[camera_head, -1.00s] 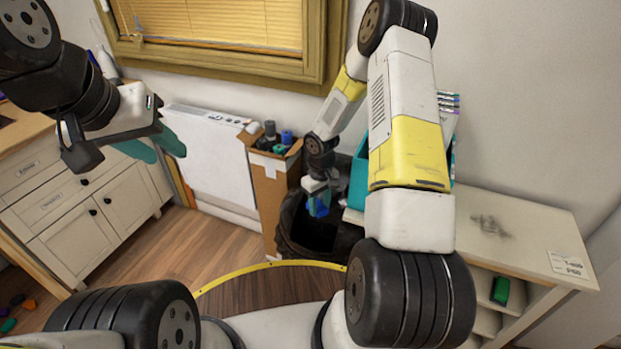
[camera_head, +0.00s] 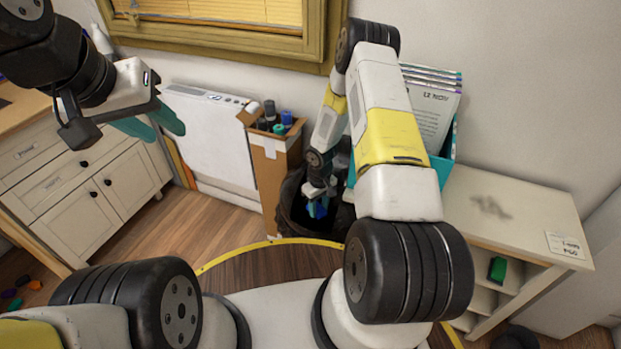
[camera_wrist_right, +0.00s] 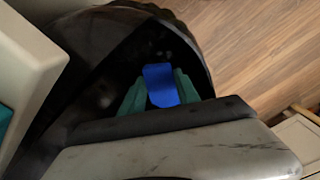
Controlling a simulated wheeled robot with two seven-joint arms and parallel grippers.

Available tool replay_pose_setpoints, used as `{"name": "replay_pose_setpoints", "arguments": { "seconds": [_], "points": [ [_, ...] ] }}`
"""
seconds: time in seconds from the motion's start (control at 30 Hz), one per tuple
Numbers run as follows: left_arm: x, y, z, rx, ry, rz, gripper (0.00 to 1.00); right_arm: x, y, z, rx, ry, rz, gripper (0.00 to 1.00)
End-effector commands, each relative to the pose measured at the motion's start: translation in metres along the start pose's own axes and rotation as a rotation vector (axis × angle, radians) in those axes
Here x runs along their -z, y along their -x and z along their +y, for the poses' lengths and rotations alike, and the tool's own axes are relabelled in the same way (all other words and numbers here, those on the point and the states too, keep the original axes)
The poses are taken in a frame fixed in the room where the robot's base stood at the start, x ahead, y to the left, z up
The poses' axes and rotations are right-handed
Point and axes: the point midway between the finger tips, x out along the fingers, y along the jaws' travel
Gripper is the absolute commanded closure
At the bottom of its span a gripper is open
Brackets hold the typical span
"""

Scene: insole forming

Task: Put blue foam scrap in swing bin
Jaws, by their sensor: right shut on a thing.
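The blue foam scrap (camera_wrist_right: 160,84) is held between the teal fingers of my right gripper (camera_wrist_right: 160,92) in the right wrist view. In the head view the right gripper (camera_head: 318,205) is at the mouth of the black bin (camera_head: 290,212), with a bit of blue showing between its fingers. The bin's dark liner and rim (camera_wrist_right: 190,38) surround the gripper in the wrist view. My left gripper (camera_head: 160,122) is raised at the left, its teal fingers apart and nothing seen between them.
A cardboard box (camera_head: 270,180) with rolls stands left of the bin. A shelf unit (camera_head: 520,215) with a teal folder holder (camera_head: 445,160) stands at the right. A white drawer cabinet (camera_head: 90,190) is at the left. Coloured scraps (camera_head: 20,290) lie on the floor at far left.

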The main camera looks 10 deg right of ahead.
Motion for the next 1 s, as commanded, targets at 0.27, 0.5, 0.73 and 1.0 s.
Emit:
{"name": "replay_pose_setpoints", "arguments": {
  "seconds": [0.27, 0.5, 0.73, 1.0],
  "points": [
    [0.0, 0.0, 0.0, 0.0, 0.0, 0.0, 0.64, 0.0001, -0.0065, 0.0001, -0.001, 0.0, 0.0, 0.99],
    [0.0, 0.0, 0.0, 0.0, 0.0, 0.0, 0.64, 0.0001, -0.0064, 0.0, 0.0, 0.0, 0.0, 0.5],
    [0.0, 0.0, 0.0, 0.0, 0.0, 0.0, 0.64, 0.0002, -0.0062, 0.0011, -0.002, 0.0, 0.001, 0.37],
    [0.0, 0.0, 0.0, 0.0, 0.0, 0.0, 0.64, 0.0007, -0.0028, 0.0026, -0.004, -0.002, 0.002, 0.37]
  ]
}}
